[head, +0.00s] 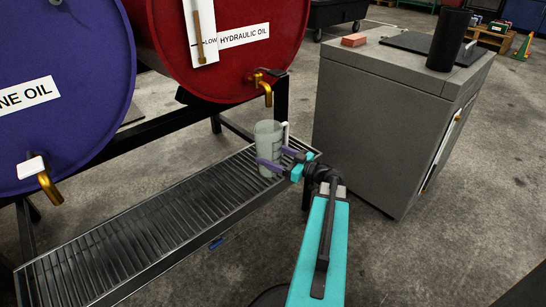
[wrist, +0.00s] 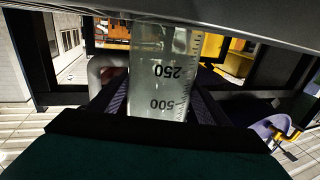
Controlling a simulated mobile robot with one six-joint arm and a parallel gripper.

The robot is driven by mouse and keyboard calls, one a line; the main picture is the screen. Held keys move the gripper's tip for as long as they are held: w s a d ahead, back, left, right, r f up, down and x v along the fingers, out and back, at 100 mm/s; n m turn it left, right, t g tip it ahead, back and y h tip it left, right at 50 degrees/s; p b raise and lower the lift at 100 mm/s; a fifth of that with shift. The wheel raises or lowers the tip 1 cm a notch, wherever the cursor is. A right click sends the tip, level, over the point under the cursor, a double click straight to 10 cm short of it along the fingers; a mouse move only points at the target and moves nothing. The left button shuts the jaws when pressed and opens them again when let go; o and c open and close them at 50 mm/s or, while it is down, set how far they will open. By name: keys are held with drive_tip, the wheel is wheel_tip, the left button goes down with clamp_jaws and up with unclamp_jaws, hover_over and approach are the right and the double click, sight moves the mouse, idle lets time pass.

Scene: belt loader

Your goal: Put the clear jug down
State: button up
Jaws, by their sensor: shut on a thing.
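The clear jug (head: 267,133) is upright at the right end of the slatted drip tray (head: 150,222), below the brass tap of the red hydraulic oil drum (head: 235,40). My gripper (head: 272,163) is shut on the jug, with one finger on either side of its body. The jug's base is at the grating; I cannot tell whether it touches. In the wrist view the jug (wrist: 160,70) fills the middle, with its 250 and 500 marks upside down and its handle at the left. Its far side is hidden.
A blue drum (head: 60,70) with a brass tap stands at the left. A grey cabinet (head: 375,130) stands to the right of my arm, with a brick (head: 354,40) and a black cylinder (head: 448,40) on top. The tray's left and middle are clear.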

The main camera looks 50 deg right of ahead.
drive_tip(key=shift+f, duration=0.1)
idle(0.3)
drive_tip(key=o, duration=1.1)
drive_tip(key=shift+s+r, duration=0.2)
drive_tip(key=s+d+p, duration=0.2)
drive_tip(key=s+p, duration=0.2)
drive_tip(key=s, duration=0.7)
drive_tip(key=shift+s+d, duration=0.15)
drive_tip(key=shift+s, duration=0.05)
drive_tip(key=shift+f, duration=0.1)
